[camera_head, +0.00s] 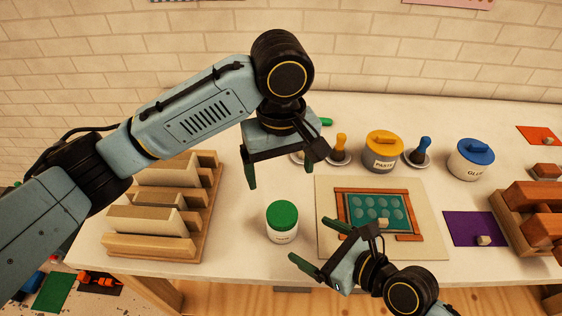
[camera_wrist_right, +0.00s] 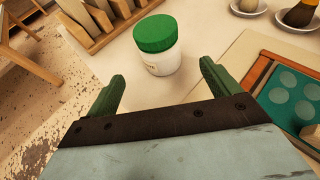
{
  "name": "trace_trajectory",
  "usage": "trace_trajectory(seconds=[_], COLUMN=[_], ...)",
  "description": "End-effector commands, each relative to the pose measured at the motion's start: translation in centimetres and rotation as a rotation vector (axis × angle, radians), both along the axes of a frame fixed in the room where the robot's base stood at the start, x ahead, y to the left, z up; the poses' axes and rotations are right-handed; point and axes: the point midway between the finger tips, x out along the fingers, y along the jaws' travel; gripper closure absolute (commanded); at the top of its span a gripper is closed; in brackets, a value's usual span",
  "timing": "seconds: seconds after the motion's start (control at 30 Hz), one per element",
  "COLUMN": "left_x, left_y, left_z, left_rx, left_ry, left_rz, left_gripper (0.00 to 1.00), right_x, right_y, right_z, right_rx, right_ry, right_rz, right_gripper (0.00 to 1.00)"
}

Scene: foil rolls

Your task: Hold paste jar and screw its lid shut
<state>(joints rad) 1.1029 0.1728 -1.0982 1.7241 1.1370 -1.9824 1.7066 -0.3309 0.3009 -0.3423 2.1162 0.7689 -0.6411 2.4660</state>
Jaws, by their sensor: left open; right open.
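A small white jar (camera_head: 283,237) with a green lid (camera_head: 283,213) stands upright on the table; its label is too small to read for sure. The lid sits on top; how tight it is cannot be told. A jar labelled PASTE (camera_head: 381,165) with a yellow lid (camera_head: 383,141) stands further back. My left gripper (camera_head: 288,172) is open and empty, above and behind the green-lidded jar. My right gripper (camera_head: 311,240) is open and empty, in front and right of it. In the right wrist view, the green-lidded jar (camera_wrist_right: 163,62) stands beyond the open fingers, untouched.
A wooden slotted rack (camera_head: 165,245) stands left of the jar. A board with a teal palette (camera_head: 378,212) lies close on the right. A GLUE jar (camera_head: 470,165) and brushes in dishes stand at the back. Wooden blocks (camera_head: 530,205) fill the right side. The table's front edge is close.

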Motion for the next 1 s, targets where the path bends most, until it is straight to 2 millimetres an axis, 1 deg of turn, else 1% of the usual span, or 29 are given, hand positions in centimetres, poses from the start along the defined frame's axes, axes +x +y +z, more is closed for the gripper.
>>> trace_trajectory(seconds=[0.03, 0.1, 0.3, 0.83, 0.93, 1.0], left_x=[0.0, 0.0, 0.0, 0.0, -0.5, -1.2], left_y=[0.0, 0.0, 0.0, 0.0, -0.3, -0.8], left_z=[0.1, 0.2, 0.2, 0.2, -0.5, -1.5], left_rx=[0.000, 0.000, 0.000, -0.003, -0.030, -0.075], left_ry=[0.000, 0.000, 0.000, 0.001, 0.007, 0.009], left_rz=[0.000, 0.000, 0.000, -0.003, -0.032, -0.077], left_gripper=[0.14, 0.14, 0.14, 0.14, 0.14, 0.14], right_x=[-0.7, -1.2, -2.0, -2.1, -2.2, -2.5], right_y=[-0.6, -1.3, -2.2, -2.2, -2.2, -2.3], right_z=[0.4, 0.7, 1.2, 1.2, 1.1, 0.9], right_rx=[-0.002, -0.001, 0.000, -0.004, -0.050, -0.127], right_ry=[0.001, 0.001, 0.000, -0.002, -0.031, -0.079], right_rz=[0.001, 0.000, 0.001, 0.003, 0.027, 0.066], right_gripper=[0.12, 0.12, 0.12, 0.12, 0.12, 0.12])
